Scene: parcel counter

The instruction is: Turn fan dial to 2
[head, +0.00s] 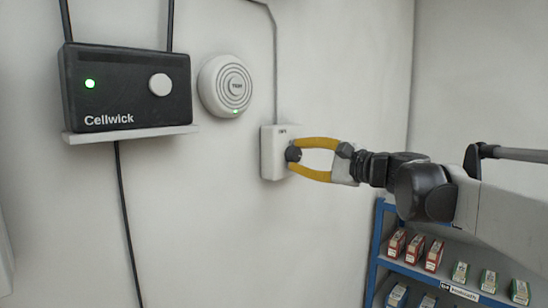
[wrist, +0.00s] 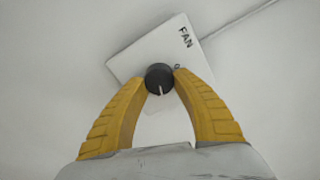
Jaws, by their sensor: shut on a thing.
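The fan control is a white box (head: 270,154) on the wall, with a cable rising from its top. In the wrist view the box (wrist: 138,60) appears rotated and carries the label FAN. Its dial is a round dark knob (wrist: 158,78) with a pale pointer line on its face. The dial also shows in the head view (head: 292,153). My gripper (head: 293,154) has yellow fingers, closed on both sides of the dial. In the wrist view the fingertips (wrist: 161,79) touch the knob's sides. I cannot read any numbers around the dial.
A black Cellwick box (head: 125,88) with a green light and antennas stands on a small wall shelf (head: 130,134) at left. A round white wall device (head: 225,86) hangs between. A blue rack (head: 378,240) with small boxes stands below my arm at right.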

